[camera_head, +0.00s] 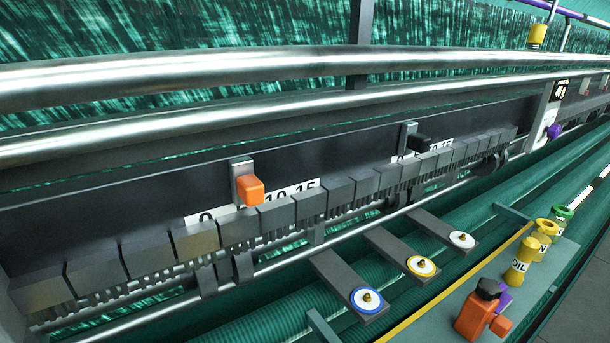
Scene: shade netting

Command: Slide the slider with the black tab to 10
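The slider with the black tab (420,144) sits on the dark rail right of the picture's middle. Its grey metal bracket (407,136) hooks over the rail's upper edge. A white number scale (438,146) lies behind the tab. Its "0" shows left of the tab and "10" and "15" to the right, small and hard to read. The tab covers the part between, so its exact reading cannot be told. My gripper is not in view.
A second slider with an orange tab (251,189) sits on the same rail, left, over its own scale (304,188). Shiny steel tubes (250,65) run above the rail. Dark blocks (277,215) line its lower edge. A shelf at lower right bears bottles (520,262) and an orange tool (473,318).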

